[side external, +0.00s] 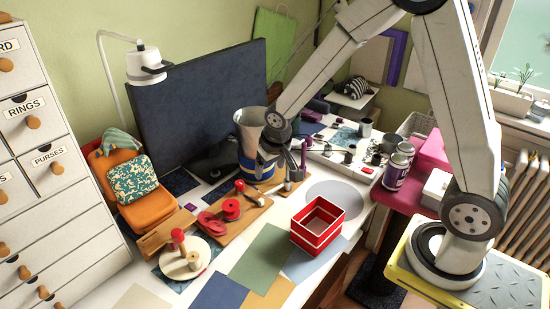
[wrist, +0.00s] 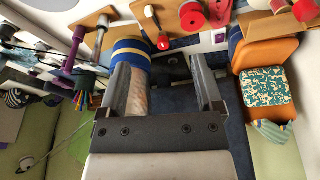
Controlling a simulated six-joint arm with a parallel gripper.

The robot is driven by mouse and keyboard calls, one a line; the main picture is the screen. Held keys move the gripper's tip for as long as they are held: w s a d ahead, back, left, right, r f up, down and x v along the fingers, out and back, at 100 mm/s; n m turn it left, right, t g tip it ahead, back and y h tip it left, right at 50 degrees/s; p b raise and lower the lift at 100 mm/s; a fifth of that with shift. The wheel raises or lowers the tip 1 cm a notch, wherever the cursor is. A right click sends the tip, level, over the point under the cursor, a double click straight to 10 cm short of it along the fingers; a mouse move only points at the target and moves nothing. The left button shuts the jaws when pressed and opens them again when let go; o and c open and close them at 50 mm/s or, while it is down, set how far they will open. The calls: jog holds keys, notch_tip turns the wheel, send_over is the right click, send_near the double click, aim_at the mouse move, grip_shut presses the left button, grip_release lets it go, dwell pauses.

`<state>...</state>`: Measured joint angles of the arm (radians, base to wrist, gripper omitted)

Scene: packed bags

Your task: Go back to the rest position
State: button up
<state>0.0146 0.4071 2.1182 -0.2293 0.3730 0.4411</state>
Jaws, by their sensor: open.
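My gripper (side external: 272,160) is over the middle of the desk in the side view, at the end of my bent arm. In the wrist view its two fingers (wrist: 168,62) stand wide apart with nothing held between them. A blue and yellow striped cylinder (side external: 255,173) with a flared beige piece (side external: 249,123) above it stands right by the gripper. In the wrist view the striped cylinder (wrist: 131,50) is just beyond the left finger, which partly covers it. I cannot tell whether they touch.
A dark monitor (side external: 195,100) stands behind the gripper. An orange bag (side external: 137,190) with a patterned teal pouch (side external: 131,180) is at left. Wooden boards with red spools (side external: 231,209) and a red box (side external: 318,224) are in front.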

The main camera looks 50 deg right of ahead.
jog(key=s+a+r+n+y, duration=0.1)
jog(key=s+a+r+n, duration=0.1)
jog(key=s, duration=1.1)
jog(key=shift+s+r+n, duration=0.3)
jog(key=shift+r+n, duration=0.1)
jog(key=shift+n, duration=0.1)
